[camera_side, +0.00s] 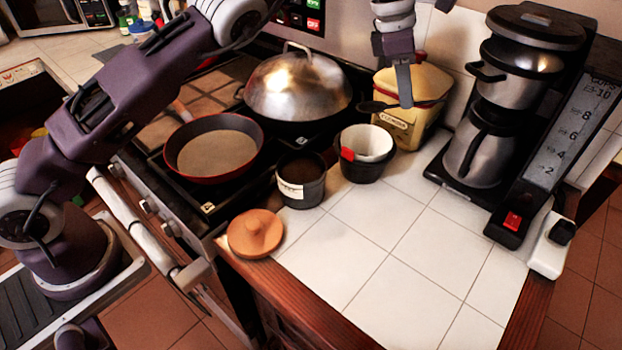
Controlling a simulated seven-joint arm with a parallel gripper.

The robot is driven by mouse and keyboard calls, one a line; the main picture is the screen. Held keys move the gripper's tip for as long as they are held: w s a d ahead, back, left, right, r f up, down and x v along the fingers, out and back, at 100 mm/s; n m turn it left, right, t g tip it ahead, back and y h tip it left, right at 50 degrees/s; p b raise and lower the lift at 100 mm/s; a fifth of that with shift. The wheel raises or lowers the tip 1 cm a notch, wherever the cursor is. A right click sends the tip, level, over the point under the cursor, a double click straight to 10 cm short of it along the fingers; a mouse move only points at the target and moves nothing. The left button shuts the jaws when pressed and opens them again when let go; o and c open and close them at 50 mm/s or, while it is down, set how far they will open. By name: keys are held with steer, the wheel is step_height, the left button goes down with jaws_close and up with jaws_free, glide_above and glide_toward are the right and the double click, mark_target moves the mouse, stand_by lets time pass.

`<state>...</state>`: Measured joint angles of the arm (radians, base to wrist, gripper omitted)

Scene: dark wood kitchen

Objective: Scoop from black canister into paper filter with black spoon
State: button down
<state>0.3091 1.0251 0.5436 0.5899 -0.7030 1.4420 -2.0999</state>
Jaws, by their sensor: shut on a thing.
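The black canister (315,190) stands on the white tile counter beside the stove, open at the top, with a pale label and dark contents. The white paper filter (368,141) sits in a black holder (364,170) with a red tab, behind and right of the canister. My gripper (404,98) is above and to the right of the filter, pointing down, shut on the black spoon (374,106). The spoon reaches left from the fingers and appears above the filter's back edge in the picture. Whether the spoon holds anything cannot be told.
A yellow tin (428,88) stands behind the gripper. A coffee maker (500,120) is on the right. A terracotta lid (256,236) lies at the front left. A red-rimmed pan (214,147) and a domed steel lid (298,88) are on the stove. The front tiles are clear.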

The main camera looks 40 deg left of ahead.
stand_by(0.3)
steer(key=s+a+m+g+h, duration=0.2)
steer(key=s+a+m+g, duration=0.15)
steer(key=s+m, duration=0.45)
steer(key=s+a+m+g+h, duration=0.2)
steer(key=s+a+m, duration=0.2)
steer(key=s, duration=0.7)
step_height(320, 180, down, 8)
steer(key=a, duration=0.2)
step_height(320, 180, up, 7)
steer(key=d+t+y, duration=0.1)
steer(key=d+y, duration=0.1)
steer(key=y, duration=0.1)
steer(key=shift+s+d+r+t, duration=0.2)
steer(key=shift+s+d+t, duration=0.05)
steer(key=shift+d+t, duration=0.1)
steer(key=shift+a, duration=0.1)
